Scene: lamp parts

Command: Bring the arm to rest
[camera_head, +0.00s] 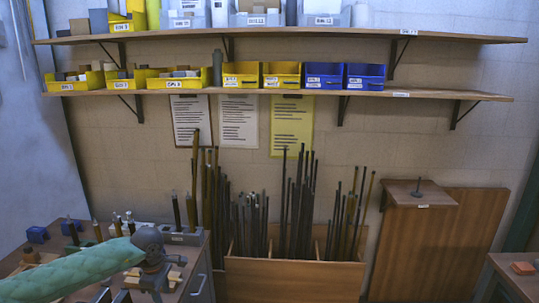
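My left arm comes in from the lower left in a pale green sleeve and ends in a grey wrist over the wooden-topped cabinet (198,268). My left gripper (155,277) points down at the cabinet top, near small wooden pieces. Its fingertips are not clear against the dark parts there, so I cannot tell whether it is open or holds anything. My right gripper is not in view. Several upright rod-like parts stand on the cabinet, some in a grey holder (186,238) at its back.
A wooden bin (290,280) of long rods stands right of the cabinet. A small wooden ledge (425,198) with a dark stemmed part is farther right. A red block (523,268) lies on a surface at the right edge. Wall shelves (440,94) hold yellow and blue bins.

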